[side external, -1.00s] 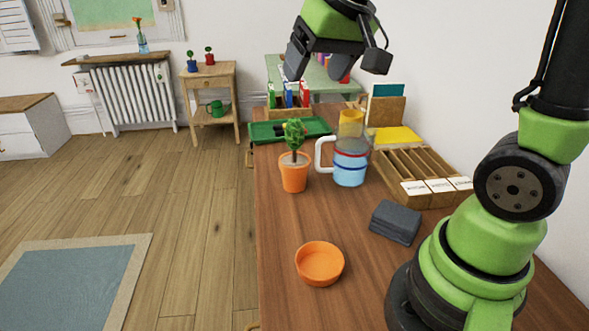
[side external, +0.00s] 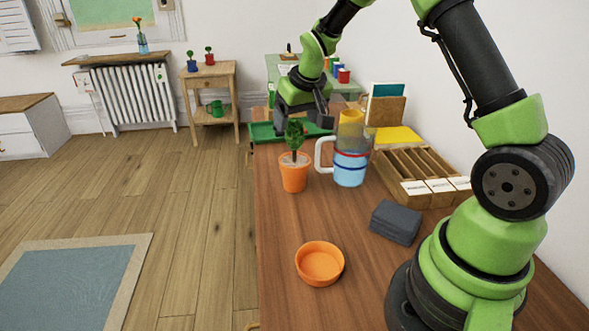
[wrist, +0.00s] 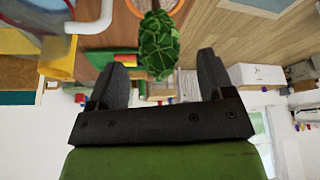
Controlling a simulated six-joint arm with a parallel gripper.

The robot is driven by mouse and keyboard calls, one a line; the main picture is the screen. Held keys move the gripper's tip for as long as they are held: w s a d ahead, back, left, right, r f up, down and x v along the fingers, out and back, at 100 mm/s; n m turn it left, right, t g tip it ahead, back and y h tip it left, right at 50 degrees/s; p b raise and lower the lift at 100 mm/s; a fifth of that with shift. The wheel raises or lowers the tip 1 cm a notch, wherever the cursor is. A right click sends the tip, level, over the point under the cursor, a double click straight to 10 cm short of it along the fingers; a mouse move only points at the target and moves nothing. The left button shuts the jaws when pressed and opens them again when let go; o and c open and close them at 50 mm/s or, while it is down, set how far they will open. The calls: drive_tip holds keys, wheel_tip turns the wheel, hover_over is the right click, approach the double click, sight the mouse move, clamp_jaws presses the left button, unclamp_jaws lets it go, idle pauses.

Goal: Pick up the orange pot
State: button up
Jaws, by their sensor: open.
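The orange pot (side external: 294,179) stands upright on the wooden table and holds a green leafy plant (side external: 294,137). My gripper (side external: 302,112) is open and empty, level with the plant's top and above the pot, seemingly at or just behind the plant. In the wrist view my gripper (wrist: 163,68) has its fingers apart, with the plant's leaves (wrist: 158,45) between or just beyond them. Part of the orange pot's rim (wrist: 181,6) shows at the top edge of that view; the rest is cut off.
A clear jug (side external: 349,172) with a white handle stands close right of the pot. A green tray (side external: 262,131) lies behind it.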

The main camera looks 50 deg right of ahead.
sight(295, 155)
drive_tip(key=shift+x, duration=1.55)
clamp_jaws()
drive_tip(key=shift+r, duration=0.1)
